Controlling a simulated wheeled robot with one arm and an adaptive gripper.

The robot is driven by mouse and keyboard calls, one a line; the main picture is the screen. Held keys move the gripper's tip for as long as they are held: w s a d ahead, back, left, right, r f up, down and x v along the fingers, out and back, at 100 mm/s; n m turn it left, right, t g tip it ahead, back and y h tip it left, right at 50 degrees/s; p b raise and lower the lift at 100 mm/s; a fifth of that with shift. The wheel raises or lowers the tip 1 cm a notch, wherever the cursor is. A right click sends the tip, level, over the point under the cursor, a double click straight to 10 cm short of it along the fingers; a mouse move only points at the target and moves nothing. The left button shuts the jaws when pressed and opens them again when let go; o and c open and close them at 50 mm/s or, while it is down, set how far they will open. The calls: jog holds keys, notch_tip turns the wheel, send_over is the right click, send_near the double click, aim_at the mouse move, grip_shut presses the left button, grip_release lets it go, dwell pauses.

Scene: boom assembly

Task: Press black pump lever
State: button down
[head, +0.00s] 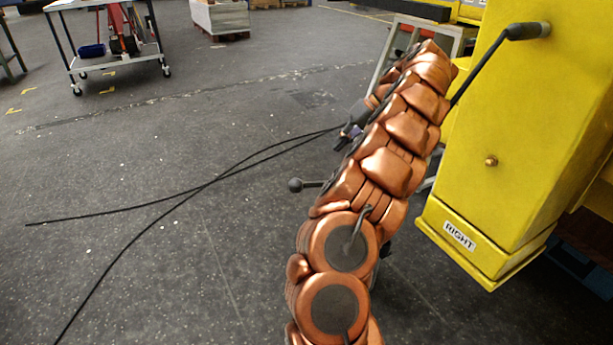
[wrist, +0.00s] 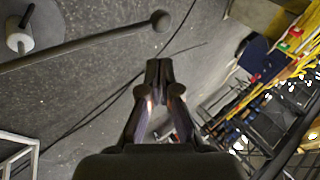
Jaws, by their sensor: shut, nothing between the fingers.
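The black pump lever (head: 296,185) shows in the head view as a dark ball knob on a short length of rod. The rest of it is hidden behind my copper-coloured arm. In the wrist view the lever (wrist: 95,42) is a long dark rod from the left edge, ending in a ball near the top centre. My gripper (wrist: 159,68) is shut and empty. Its fingertips show just below the ball in the picture, apart from it; the depth between them is hard to judge. In the head view my gripper (head: 343,138) is small, partly hidden by the arm, above and right of the knob.
A yellow machine column (head: 530,140) with a "RIGHT" label stands close on the right, with a black handle (head: 525,31). Black cables (head: 200,189) lie on the grey floor. A trolley (head: 110,60) stands far left. The floor left of the arm is mostly clear.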

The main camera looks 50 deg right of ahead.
jog(key=b, duration=0.5)
send_near(300, 181)
jog(key=shift+x, duration=3.6)
jog(key=shift+d, duration=0.1)
jog(key=shift+f, duration=0.1)
